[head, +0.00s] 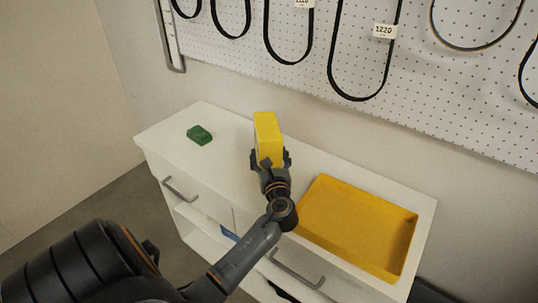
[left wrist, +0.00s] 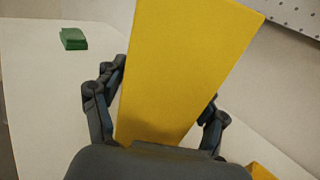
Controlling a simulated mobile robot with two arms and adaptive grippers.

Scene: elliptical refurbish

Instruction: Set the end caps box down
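The end caps box, a tall yellow box (head: 268,137), is held by my left gripper (head: 270,160) over the white cabinet top. In the left wrist view the yellow box (left wrist: 185,75) fills the middle, with the fingers of my left gripper (left wrist: 160,112) closed against both of its sides. The box's lower end is hidden, so I cannot tell whether it touches the top. My right gripper is in neither view.
A white cabinet (head: 228,125) with drawers stands against the wall. A small green object (head: 199,135) lies on its left part, and a shallow yellow tray (head: 345,205) on its right. A pegboard (head: 420,80) with hanging black belts is behind. Clear surface lies between the green object and the box.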

